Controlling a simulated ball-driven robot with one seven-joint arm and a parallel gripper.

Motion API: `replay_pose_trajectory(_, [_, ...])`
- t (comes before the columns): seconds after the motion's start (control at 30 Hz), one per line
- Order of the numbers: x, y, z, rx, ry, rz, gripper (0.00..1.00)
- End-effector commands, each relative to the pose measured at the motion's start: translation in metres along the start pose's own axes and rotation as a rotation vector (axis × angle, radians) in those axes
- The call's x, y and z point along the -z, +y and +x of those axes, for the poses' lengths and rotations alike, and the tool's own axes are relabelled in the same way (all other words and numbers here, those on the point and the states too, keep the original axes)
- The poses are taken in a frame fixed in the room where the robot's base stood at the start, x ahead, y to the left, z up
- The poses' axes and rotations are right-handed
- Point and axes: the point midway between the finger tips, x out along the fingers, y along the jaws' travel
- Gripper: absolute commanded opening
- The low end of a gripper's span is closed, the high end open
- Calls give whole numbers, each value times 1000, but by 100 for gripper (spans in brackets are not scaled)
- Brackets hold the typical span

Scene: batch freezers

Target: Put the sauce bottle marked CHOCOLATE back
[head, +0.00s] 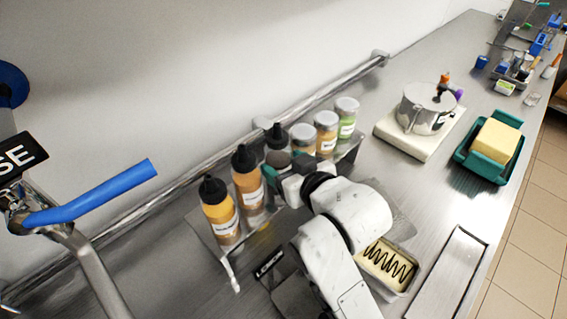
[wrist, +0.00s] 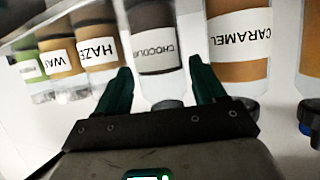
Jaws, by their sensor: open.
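The dark bottle marked CHOCOLATE (wrist: 155,42) stands in the rack between my open fingers in the wrist view, where the picture is upside down. In the head view this bottle (head: 277,152) shows its dark body and black cap, partly hidden behind my gripper. My gripper (wrist: 159,70) is open, with one green finger to each side of the bottle. I cannot tell whether the fingers touch it. In the head view my gripper (head: 284,170) is at the front of the bottle row. The rack (head: 215,246) is a metal tray along the wall.
The CARAMEL bottle (wrist: 237,40) stands close on one side and the HAZE-labelled jar (wrist: 95,45) on the other. Another sauce bottle (head: 219,215) stands at the rack's left end. Free steel counter (head: 440,215) lies to the right.

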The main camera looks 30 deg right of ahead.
Motion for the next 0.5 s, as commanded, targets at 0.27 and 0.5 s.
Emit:
replay_pose_trajectory(0.27, [-2, 0, -58, 1, 1, 0, 70])
replay_pose_trajectory(0.5, [4, 0, -94, 0, -6, -1, 70])
